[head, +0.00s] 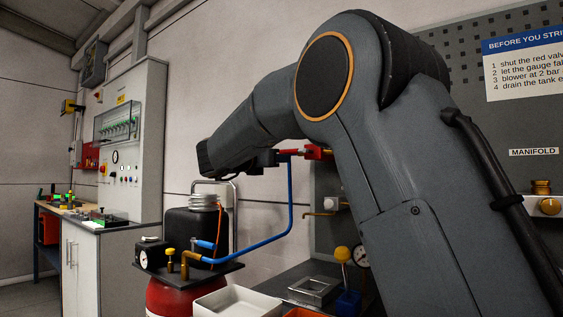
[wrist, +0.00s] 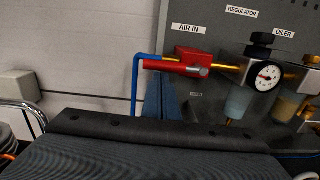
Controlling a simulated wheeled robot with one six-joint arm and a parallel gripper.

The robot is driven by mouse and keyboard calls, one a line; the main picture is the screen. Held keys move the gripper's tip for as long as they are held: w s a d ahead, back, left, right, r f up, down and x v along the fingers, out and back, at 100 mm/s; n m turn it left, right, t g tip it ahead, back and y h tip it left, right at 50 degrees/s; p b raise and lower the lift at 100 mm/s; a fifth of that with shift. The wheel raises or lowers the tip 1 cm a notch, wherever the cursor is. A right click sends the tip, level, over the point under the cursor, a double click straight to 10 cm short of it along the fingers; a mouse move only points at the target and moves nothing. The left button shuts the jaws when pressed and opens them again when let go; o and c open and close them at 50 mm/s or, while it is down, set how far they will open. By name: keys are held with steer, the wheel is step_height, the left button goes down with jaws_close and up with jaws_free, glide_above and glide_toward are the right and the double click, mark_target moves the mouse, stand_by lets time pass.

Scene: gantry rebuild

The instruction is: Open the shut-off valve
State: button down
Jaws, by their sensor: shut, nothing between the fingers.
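The red shut-off valve (wrist: 193,53) sits under the AIR IN label in the wrist view. Its red lever (wrist: 165,66) lies roughly level and points left from a silver pivot. A blue hose (wrist: 135,90) bends into the valve's left side. In the head view the valve (head: 314,152) shows just right of my arm's end. My gripper (wrist: 163,82) shows as two dark blue fingers close together, shut and empty. Their tips appear just below the lever in the wrist view; I cannot tell whether they touch it. In the head view the gripper is mostly hidden by my arm.
Right of the valve are a regulator with a gauge (wrist: 268,76) and an oiler (wrist: 290,105) on the grey panel (wrist: 225,25). Below my arm stand a black tank (head: 185,228), a white tray (head: 238,302) and a metal box (head: 314,290). Open wall lies left.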

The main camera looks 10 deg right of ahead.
steer(key=s+a+f+b, duration=0.4)
steer(key=s+a, duration=0.3)
steer(key=a, duration=0.1)
steer(key=shift+f+b, duration=0.25)
steer(key=shift+b, duration=0.05)
stand_by(0.5)
